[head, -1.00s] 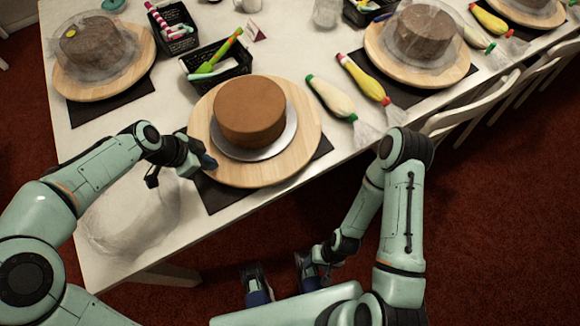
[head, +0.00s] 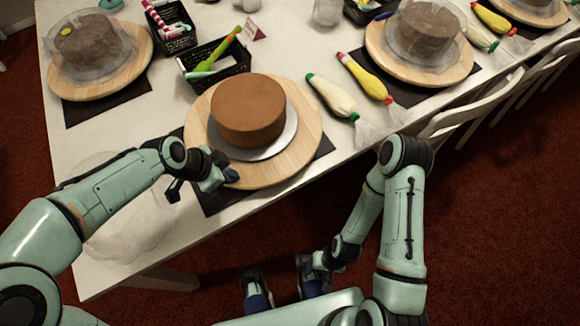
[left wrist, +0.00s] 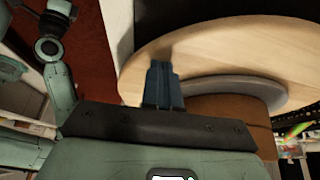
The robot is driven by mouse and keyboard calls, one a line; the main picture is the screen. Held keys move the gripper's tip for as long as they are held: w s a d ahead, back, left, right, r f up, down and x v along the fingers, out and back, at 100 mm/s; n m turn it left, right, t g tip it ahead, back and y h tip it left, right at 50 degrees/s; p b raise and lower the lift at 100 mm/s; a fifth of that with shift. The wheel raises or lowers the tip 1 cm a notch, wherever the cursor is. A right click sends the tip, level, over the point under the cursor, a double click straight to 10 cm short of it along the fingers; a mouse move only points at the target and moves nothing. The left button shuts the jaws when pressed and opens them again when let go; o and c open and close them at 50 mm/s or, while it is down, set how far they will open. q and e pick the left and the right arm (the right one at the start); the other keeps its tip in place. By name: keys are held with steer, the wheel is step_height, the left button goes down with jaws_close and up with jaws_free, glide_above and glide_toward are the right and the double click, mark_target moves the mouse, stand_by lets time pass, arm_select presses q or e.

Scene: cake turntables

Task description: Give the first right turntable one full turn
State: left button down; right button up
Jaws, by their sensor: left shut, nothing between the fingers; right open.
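The nearest turntable (head: 290,166) is a round wooden disc on a dark mat. It bears a plain brown cake (head: 248,110) on a silver board (head: 284,140). My left gripper (head: 229,175) is shut and empty at the disc's front-left rim. In the left wrist view its blue fingertips (left wrist: 163,72) overlap the rim of the wooden disc (left wrist: 220,50); whether they touch it I cannot tell. My right gripper (head: 282,284) is open and empty, low in front of the table and away from the turntable.
Covered cakes stand on turntables at the left (head: 130,75) and right (head: 450,72). Behind the nearest disc is a black basket (head: 222,77) with coloured tools. Piping bags (head: 332,96) lie to its right. Crumpled clear plastic (head: 120,235) lies at the table's front left.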

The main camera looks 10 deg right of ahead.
mark_target(287, 172)
arm_select(q)
steer(key=d, duration=0.2)
steer(key=s+d, duration=0.1)
steer(key=d, duration=0.1)
steer(key=s+d, duration=0.1)
steer(key=d, duration=0.1)
steer(key=shift+d, duration=0.15)
stand_by(0.4)
steer(key=d, duration=0.6)
steer(key=shift+w+d+b, duration=0.2)
steer(key=shift+b, duration=0.15)
steer(key=shift+r+p, duration=1.2)
steer(key=shift+r, duration=0.3)
steer(key=shift+f, duration=0.1)
